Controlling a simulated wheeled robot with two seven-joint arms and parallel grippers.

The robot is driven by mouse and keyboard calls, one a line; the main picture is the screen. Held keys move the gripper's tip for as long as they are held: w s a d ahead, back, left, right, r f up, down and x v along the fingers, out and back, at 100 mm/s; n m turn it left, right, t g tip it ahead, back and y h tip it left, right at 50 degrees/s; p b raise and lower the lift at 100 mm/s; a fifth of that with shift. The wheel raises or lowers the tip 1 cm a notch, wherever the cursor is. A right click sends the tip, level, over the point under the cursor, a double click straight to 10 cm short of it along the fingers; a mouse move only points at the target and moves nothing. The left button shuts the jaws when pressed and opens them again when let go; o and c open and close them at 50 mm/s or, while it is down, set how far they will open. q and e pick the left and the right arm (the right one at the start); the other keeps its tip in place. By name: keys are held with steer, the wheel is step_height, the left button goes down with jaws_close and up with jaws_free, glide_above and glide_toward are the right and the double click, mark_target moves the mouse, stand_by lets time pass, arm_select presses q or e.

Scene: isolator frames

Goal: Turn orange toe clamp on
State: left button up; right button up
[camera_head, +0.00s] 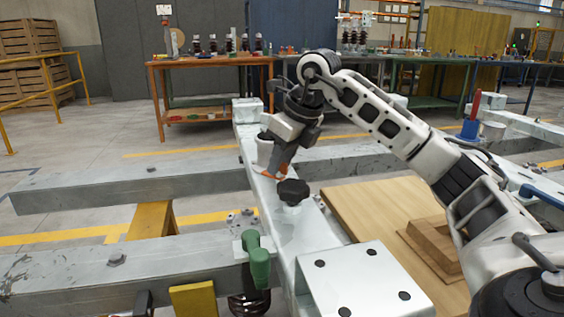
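The orange toe clamp (268,176) sits on the pale metal beam in the middle of the picture. Only small orange parts of it show below my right gripper. My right gripper (276,166) points down at the clamp, with its fingers right at the orange parts. The gripper hides much of the clamp, and I cannot tell whether the fingers are closed on it or what position the clamp is in. My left gripper is not in view.
A black knob (293,192) stands on the beam just in front of the clamp. A green-handled clamp (258,262) is nearer, beside a metal plate (365,282) with dark holes. A wooden board (370,207) lies to the right. Workbenches stand farther back.

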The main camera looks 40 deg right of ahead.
jaws_close()
